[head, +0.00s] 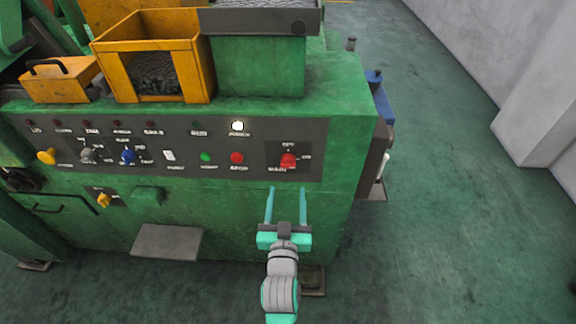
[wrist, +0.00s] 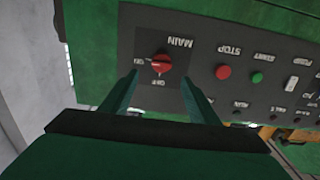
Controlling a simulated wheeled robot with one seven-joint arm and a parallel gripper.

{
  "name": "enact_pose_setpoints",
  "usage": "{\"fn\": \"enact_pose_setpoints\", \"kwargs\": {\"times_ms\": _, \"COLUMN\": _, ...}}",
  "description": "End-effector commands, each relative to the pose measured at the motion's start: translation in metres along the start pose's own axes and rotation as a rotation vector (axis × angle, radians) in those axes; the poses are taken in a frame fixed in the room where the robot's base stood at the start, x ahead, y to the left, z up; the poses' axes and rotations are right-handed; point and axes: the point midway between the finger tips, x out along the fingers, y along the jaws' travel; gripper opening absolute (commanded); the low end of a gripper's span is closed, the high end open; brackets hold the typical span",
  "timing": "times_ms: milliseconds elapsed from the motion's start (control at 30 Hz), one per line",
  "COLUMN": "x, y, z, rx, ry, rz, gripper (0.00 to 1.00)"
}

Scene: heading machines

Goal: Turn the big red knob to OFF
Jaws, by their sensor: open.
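The big red knob (head: 288,160) sits at the right end of the dark control panel, with a MAIN label below it, OFF above and ON to its right. In the wrist view the knob (wrist: 162,63) appears turned round, with OFF below and ON to the left. Its exact pointing direction is too small to tell. My gripper (head: 286,190) is open and empty, a little below and in front of the knob in the head view. In the wrist view the knob shows between and beyond the two fingertips (wrist: 158,78), with no visible contact.
A red STOP button (head: 236,158) and a green button (head: 205,157) lie left of the knob. A lit white lamp (head: 237,126) is above. Yellow bins (head: 150,45) stand on the green machine. Open floor (head: 450,200) lies to the right.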

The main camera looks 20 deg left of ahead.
Motion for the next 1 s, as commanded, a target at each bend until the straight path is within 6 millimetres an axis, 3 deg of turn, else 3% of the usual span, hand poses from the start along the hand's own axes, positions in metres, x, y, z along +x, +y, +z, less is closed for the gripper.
{"fn": "enact_pose_setpoints", "kwargs": {"times_ms": 267, "x": 0.022, "y": -0.003, "z": -0.006, "rx": 0.004, "ry": 0.004, "rz": -0.002, "gripper": 0.55}}
{"fn": "enact_pose_setpoints", "kwargs": {"times_ms": 700, "x": 0.091, "y": -0.004, "z": -0.006, "rx": 0.004, "ry": 0.004, "rz": -0.002, "gripper": 0.55}}
{"fn": "enact_pose_setpoints", "kwargs": {"times_ms": 1000, "x": 0.113, "y": -0.003, "z": -0.005, "rx": 0.003, "ry": 0.004, "rz": -0.002, "gripper": 0.55}}
